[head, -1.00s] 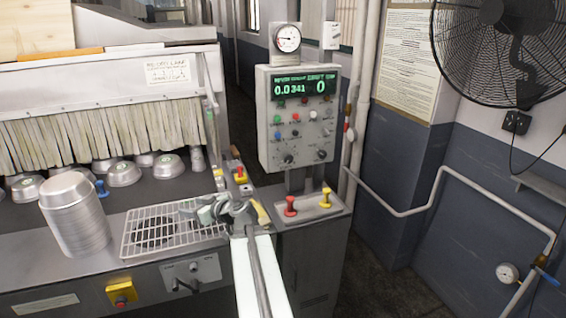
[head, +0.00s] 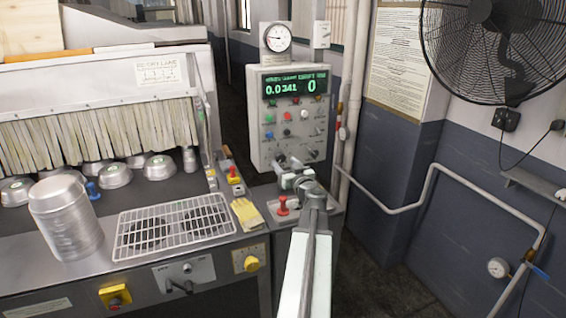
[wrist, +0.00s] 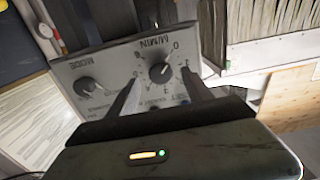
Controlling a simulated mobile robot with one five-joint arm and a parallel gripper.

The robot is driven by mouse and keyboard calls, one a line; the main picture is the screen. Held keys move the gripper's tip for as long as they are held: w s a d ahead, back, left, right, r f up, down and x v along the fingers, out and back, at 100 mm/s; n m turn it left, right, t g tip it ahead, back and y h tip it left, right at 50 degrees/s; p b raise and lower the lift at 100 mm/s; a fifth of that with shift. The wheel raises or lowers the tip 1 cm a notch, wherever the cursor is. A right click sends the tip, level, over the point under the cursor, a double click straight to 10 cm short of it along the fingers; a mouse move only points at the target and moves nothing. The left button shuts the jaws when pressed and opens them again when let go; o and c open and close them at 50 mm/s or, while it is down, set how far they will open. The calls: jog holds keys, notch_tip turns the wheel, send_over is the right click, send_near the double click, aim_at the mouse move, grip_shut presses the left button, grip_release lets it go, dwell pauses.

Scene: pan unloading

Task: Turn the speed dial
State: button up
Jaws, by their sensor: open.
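The speed dial (wrist: 160,72) is a black knob with a pale pointer on the grey control panel (head: 262,135), under a scale marked M/MIN in the wrist view. My gripper (wrist: 158,80) is open, with one finger on each side of this dial in that view. I cannot tell whether the fingers touch it. The mode dial (wrist: 88,85) sits beside it, outside the fingers. In the head view my gripper (head: 285,166) is at the lower left of the panel and largely hides the speed dial. The panel display (head: 295,87) reads 0.0341 and 0.
A red knob (head: 283,204) stands on the ledge below the panel, close to my arm. Yellow gloves (head: 245,213) lie left of it, beside a wire rack (head: 175,228). A stack of round pans (head: 68,218) stands at the left. A wall pipe (head: 400,211) runs at the right.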

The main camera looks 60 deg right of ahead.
aim_at(280, 157)
jog(key=x, duration=0.2)
jog(key=shift+w+d, duration=0.15)
jog(key=shift+w, duration=0.1)
jog(key=c, duration=1.2)
grip_shut()
